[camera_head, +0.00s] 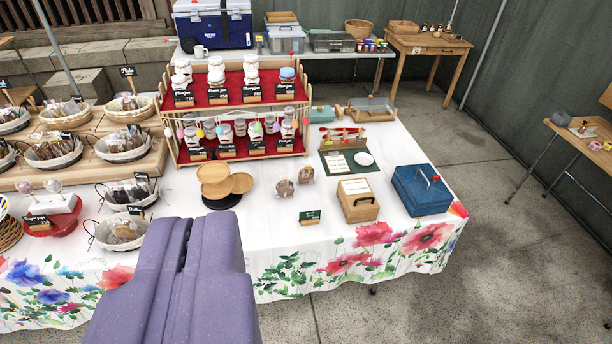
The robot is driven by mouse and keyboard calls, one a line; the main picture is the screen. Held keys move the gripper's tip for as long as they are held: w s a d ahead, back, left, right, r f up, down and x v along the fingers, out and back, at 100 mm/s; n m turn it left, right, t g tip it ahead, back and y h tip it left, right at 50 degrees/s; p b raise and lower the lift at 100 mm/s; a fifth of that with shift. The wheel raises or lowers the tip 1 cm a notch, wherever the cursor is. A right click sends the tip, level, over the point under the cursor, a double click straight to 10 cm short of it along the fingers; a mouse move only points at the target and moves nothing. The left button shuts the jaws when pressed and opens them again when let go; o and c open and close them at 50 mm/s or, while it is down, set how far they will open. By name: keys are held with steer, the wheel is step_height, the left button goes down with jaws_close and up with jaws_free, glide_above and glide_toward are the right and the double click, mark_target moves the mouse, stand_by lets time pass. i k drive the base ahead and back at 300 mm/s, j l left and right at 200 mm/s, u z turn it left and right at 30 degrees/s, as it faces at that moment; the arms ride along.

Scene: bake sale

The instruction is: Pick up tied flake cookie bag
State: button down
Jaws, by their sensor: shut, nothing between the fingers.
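My gripper (190,225), purple, is shut and empty at the lower left, over the front edge of the table in the picture. Two small brown tied bags (285,188) stand side by side on the white cloth, up and right of my gripper and apart from it. Wire baskets at the left hold more bagged goods; the nearest basket (97,237) with bags (124,231) is just left of my gripper, which may hide part of it.
A red tiered stand (228,100) holds jars behind. Round wooden trays (240,183) are stacked mid-table. A green sign (310,216), a wooden box (357,200) and a blue box (421,190) stand to the right. White cloth between trays and front edge is mostly clear.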

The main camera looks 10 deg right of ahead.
mark_target(305, 177)
steer(key=i+l+z, duration=0.1)
steer(key=i+l, duration=0.25)
steer(key=i, duration=0.35)
steer(key=i+l+z, duration=0.15)
steer(key=i+l, duration=0.15)
steer(key=i, duration=0.45)
steer(key=i+l+z, duration=0.1)
steer(key=i, duration=0.65)
steer(key=i+l+z, duration=0.15)
steer(key=i, duration=0.6)
